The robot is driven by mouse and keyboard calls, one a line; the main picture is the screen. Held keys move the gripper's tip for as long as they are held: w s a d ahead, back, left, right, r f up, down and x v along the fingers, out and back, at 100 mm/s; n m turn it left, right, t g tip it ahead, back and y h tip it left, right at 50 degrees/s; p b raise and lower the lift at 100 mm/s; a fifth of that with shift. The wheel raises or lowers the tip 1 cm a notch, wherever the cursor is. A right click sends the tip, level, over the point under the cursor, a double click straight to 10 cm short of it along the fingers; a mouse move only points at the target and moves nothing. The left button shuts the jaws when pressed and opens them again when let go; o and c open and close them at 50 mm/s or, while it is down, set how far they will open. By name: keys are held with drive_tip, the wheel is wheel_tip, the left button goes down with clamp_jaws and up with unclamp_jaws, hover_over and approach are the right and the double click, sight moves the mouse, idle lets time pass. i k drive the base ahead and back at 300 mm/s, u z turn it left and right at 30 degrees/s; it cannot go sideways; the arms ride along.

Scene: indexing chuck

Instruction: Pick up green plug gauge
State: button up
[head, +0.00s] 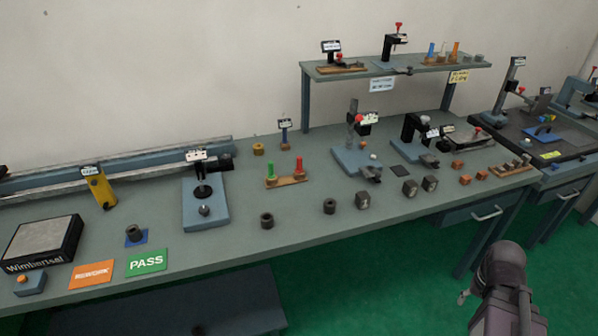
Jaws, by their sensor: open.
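The green plug gauge (271,171) stands upright at the left end of a small wooden holder (286,181) near the middle of the bench. A red plug gauge (299,165) stands upright at the right end of the same holder. A dark grey part of my arm shows at the lower right, in front of the bench and well away from the holder. I cannot make out my gripper's fingers in this view.
A blue-based gauge stand (204,207) is left of the holder, another (355,158) right of it. Dark ring parts (267,221) and (329,206) lie in front. A small blue-based post (285,135) and a brass part (258,149) are behind. A raised shelf (350,70) spans the back right.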

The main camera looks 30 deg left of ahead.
sight(271, 174)
drive_tip(key=z, duration=1.05)
drive_tip(key=k, duration=1)
drive_tip(key=u, duration=4.15)
drive_tip(key=i, duration=0.1)
drive_tip(key=z, duration=2.2)
